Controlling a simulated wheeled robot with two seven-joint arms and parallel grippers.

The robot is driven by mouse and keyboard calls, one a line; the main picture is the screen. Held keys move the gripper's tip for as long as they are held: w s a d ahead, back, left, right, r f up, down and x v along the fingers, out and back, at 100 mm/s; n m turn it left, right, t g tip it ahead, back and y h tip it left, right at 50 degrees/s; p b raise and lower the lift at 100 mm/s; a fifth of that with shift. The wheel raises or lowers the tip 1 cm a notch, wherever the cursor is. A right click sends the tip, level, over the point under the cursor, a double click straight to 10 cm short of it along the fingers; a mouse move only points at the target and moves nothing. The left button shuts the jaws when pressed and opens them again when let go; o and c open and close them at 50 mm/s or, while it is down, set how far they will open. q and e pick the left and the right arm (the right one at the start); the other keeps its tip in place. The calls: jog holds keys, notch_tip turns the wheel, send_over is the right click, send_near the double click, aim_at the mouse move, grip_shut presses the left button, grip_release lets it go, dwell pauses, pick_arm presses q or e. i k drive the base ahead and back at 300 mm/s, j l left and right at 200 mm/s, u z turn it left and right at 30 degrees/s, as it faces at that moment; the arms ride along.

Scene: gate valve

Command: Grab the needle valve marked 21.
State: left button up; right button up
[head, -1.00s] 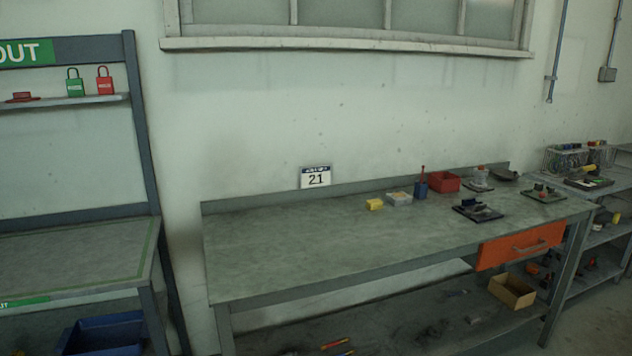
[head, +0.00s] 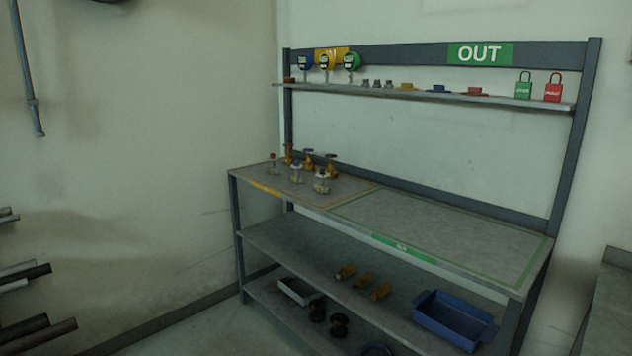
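Several small valves stand grouped at the left end of the bench top, in the yellow-edged area. A silver valve with a red top (head: 272,164) is at the far left. Two more silver valves stand nearer the front edge, one in the middle (head: 297,173) and one on the right (head: 321,181). Brass valves (head: 308,163) stand behind them. Any number marks on them are too small to read, so I cannot tell which is 21. Neither of my grippers is in view.
The green-edged OUT area (head: 440,225) of the bench is bare. The upper shelf (head: 430,95) holds gauges, small parts and two padlocks. The lower shelves hold brass fittings (head: 363,281) and a blue bin (head: 454,318). Pipe ends (head: 30,325) stick out at left.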

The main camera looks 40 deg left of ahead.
aim_at(298, 178)
jog(key=u, duration=1.6)
